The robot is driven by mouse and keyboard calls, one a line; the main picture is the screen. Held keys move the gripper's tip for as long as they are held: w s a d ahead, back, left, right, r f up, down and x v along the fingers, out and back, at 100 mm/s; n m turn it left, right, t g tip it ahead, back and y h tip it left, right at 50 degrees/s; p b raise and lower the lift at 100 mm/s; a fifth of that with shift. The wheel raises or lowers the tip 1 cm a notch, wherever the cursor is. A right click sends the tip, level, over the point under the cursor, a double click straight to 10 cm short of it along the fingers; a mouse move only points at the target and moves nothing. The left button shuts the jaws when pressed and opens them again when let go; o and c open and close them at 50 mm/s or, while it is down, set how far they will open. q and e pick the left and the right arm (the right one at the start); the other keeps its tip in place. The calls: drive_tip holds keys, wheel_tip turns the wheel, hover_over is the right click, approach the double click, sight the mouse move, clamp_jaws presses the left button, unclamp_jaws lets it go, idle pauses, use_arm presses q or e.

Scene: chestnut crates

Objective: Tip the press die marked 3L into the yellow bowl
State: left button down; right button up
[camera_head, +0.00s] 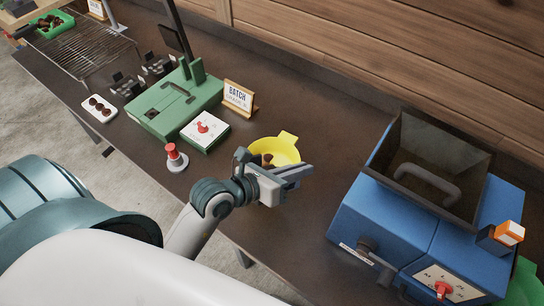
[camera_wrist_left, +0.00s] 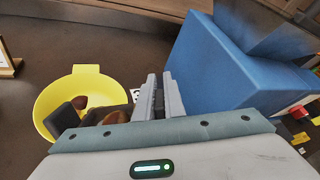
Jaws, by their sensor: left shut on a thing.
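The yellow bowl (camera_head: 287,148) stands on the table between the green machine and the blue machine. It also shows in the wrist view (camera_wrist_left: 48,95), left of the fingers. My left gripper (camera_head: 300,172) is at the bowl's near edge, its fingers (camera_wrist_left: 160,95) shut on a dark grey press die (camera_wrist_left: 65,118). The die reaches out over the bowl, partly hidden behind the gripper body. A white marked patch (camera_wrist_left: 135,95) shows beside the fingers; its mark is unreadable. Brown chestnuts (camera_wrist_left: 98,101) show at the die; whether they lie in it or in the bowl is unclear.
A green machine (camera_head: 165,112), a batch sign (camera_head: 238,97) and a red-knobbed post (camera_head: 175,157) stand left of the bowl. Two dark dies (camera_head: 125,87) and a white plate of chestnuts (camera_head: 98,108) lie further left. The blue machine (camera_head: 400,215) stands right. Bare table lies behind the bowl.

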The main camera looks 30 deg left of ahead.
use_arm(q)
drive_tip(key=shift+w+a+r+n+g+p, duration=0.25)
drive_tip(key=shift+w+g+p, duration=0.2)
drive_tip(key=shift+p, duration=0.4)
drive_tip(key=shift+w+a+r+n+g+p, duration=0.3)
drive_tip(key=shift+w+p, duration=0.25)
drive_tip(key=shift+p, duration=0.3)
drive_tip(key=shift+w+a+r+n+g+p, duration=0.2)
drive_tip(key=shift+w+g+p, duration=0.3)
drive_tip(key=shift+p, duration=0.35)
drive_tip(key=s+f+t+b, duration=0.1)
drive_tip(key=b, duration=0.1)
drive_tip(key=s+d+f+m+t+b, duration=0.1)
drive_tip(key=s+b, duration=0.1)
drive_tip(key=b, duration=0.1)
drive_tip(key=s+d+m+t+b, duration=0.1)
drive_tip(key=b, duration=0.2)
drive_tip(key=shift+s+d+f, duration=0.1)
drive_tip(key=shift+s+f, duration=0.1)
drive_tip(key=shift+f, duration=0.2)
drive_tip(key=shift+s+r, duration=0.1)
drive_tip(key=shift+r, duration=0.35)
drive_tip(key=shift+t, duration=0.25)
